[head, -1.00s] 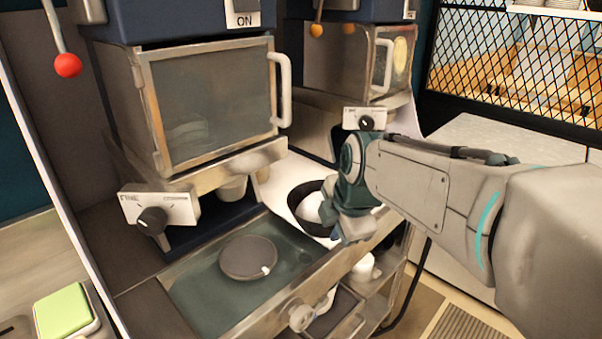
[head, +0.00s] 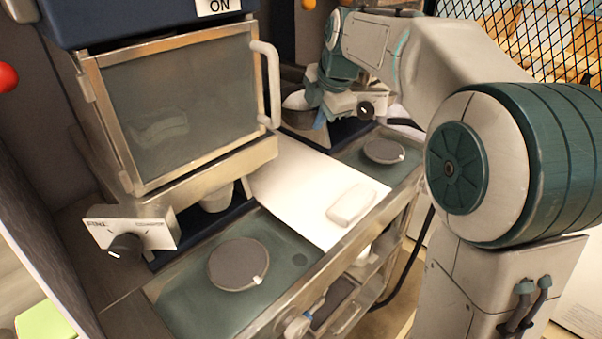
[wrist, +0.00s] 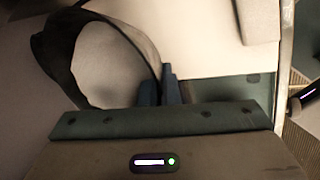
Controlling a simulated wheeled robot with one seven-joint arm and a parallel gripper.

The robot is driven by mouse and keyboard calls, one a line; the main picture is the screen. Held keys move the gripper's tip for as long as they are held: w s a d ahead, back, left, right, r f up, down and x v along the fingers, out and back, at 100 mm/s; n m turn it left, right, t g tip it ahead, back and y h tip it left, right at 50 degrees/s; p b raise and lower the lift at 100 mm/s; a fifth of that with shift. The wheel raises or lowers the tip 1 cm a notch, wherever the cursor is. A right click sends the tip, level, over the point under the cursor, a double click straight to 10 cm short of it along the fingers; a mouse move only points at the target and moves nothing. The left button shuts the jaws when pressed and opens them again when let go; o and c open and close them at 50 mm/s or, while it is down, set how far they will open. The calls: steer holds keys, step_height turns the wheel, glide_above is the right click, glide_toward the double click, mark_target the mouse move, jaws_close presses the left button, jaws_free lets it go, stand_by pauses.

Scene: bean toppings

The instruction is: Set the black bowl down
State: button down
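The black bowl (head: 297,117) is at the back of the white counter, near the front of the second machine. Its inside looks pale. In the wrist view the bowl (wrist: 62,62) shows as a dark ring at upper left, its rim reaching the fingers. My gripper (wrist: 161,84) has its fingers close together on the bowl's rim. In the head view my gripper (head: 320,113) is at the bowl's right side. I cannot tell whether the bowl's base touches a surface.
A white counter (head: 292,190) lies between two dark round plates, one in front (head: 236,265) and one at right (head: 384,151). A pale block (head: 351,204) sits on the counter's front part. The first machine's glass door (head: 178,108) stands left of the bowl.

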steer(key=shift+w+r, duration=0.3)
steer(key=shift+w, duration=0.4)
step_height(320, 180, down, 18)
steer(key=shift+r+p, duration=0.1)
steer(key=shift+p, duration=0.6)
steer(key=c, duration=2.1)
jaws_free()
steer(key=shift+f+b, duration=0.2)
steer(key=shift+b, duration=0.1)
steer(key=o, duration=0.4)
steer(key=shift+r, duration=0.2)
